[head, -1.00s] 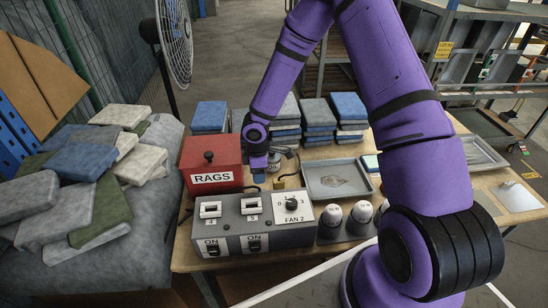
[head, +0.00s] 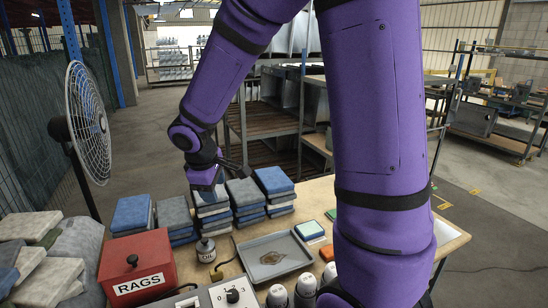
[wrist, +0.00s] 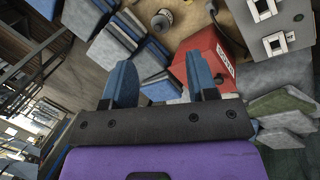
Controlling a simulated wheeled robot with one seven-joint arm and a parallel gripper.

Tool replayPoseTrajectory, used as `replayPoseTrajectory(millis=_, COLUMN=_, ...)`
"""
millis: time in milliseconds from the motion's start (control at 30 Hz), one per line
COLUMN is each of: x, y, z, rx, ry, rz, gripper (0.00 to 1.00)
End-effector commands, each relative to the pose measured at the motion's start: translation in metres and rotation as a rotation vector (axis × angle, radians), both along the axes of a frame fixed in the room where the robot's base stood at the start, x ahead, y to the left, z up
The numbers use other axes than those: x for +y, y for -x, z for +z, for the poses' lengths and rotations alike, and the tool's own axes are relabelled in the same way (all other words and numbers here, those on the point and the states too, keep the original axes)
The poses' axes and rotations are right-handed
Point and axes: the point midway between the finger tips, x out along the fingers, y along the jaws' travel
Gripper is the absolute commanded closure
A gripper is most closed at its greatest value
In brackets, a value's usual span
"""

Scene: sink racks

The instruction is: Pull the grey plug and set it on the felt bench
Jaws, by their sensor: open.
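I cannot make out a grey plug in any view. The grey felt bench (head: 88,240) is at the left, partly covered by folded cloths, and cut off at the frame edge.
A red RAGS box (head: 140,262), an oil can (head: 206,250) and a metal tray (head: 272,256) stand on the table. Blue and grey cloth stacks (head: 272,180) line its back edge. A switch box (head: 232,292) and white-topped cylinders (head: 277,294) are in front. A fan (head: 90,110) stands behind left.

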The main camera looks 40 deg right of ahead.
Motion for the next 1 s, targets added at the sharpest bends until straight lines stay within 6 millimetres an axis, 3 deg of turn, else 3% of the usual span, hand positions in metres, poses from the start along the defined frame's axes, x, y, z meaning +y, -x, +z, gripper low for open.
replayPoseTrajectory(millis=33, x=-0.002, y=0.011, z=0.018, rx=-0.029, ry=-0.004, rz=-0.037, gripper=0.47)
replayPoseTrajectory(millis=200, x=-0.006, y=0.049, z=0.064, rx=-0.104, ry=-0.041, rz=-0.167, gripper=0.47)
replayPoseTrajectory(millis=500, x=-0.005, y=0.126, z=0.123, rx=-0.231, ry=-0.175, rz=-0.370, gripper=0.47)
replayPoseTrajectory(millis=800, x=0.002, y=0.201, z=0.153, rx=-0.325, ry=-0.373, rz=-0.520, gripper=0.47)
replayPoseTrajectory(millis=1000, x=0.006, y=0.226, z=0.159, rx=-0.349, ry=-0.458, rz=-0.562, gripper=0.47)
